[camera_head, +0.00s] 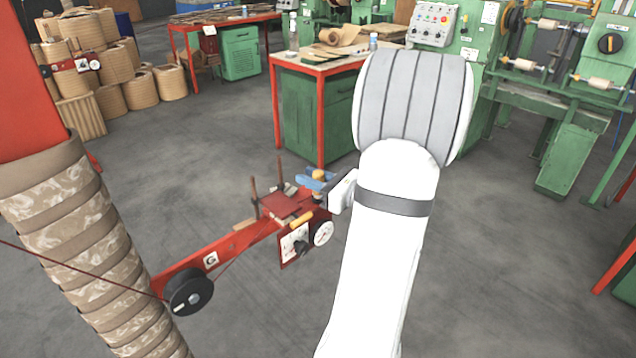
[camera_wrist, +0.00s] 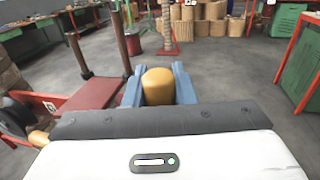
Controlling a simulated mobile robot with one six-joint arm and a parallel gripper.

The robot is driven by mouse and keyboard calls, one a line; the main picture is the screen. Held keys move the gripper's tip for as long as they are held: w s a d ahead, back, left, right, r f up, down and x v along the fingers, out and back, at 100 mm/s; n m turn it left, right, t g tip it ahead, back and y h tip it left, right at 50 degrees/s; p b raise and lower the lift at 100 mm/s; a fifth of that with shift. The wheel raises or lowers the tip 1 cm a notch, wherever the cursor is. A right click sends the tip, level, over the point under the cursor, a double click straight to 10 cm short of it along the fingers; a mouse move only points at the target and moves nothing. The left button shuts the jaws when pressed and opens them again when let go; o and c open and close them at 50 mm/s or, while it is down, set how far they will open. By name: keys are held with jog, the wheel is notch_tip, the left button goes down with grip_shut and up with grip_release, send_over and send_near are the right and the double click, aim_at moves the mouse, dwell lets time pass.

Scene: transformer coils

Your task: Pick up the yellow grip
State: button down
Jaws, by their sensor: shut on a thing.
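My gripper (camera_head: 316,181) has blue fingers, which also show in the wrist view (camera_wrist: 158,80). It is shut on the yellow grip (camera_wrist: 158,88), a short rounded cylinder with one finger on each side. In the head view the top of the grip (camera_head: 319,174) shows as a small yellow knob between the fingers. The grip is at the right end of a red device (camera_head: 230,250) with dials and a black pulley. I cannot tell whether its lower end touches the device. A second yellow handle (camera_head: 302,220) lies lower on the device, nearer the dials.
Upright rods (camera_head: 254,196) stand on the device close to the left of my fingers. A large wrapped coil (camera_head: 75,240) stands at left. Grey floor (camera_head: 500,270) is clear at right.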

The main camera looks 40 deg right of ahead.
notch_tip(320, 180, up, 10)
jog(key=p, duration=0.2)
dwell(0.3)
jog(key=c, duration=1.7)
grip_release()
grip_shut()
jog(key=m+h+b, duration=0.1)
jog(key=m+h, duration=0.1)
jog(key=h, duration=0.2)
jog(key=shift+m+t, duration=0.3)
jog(key=shift+t, duration=0.1)
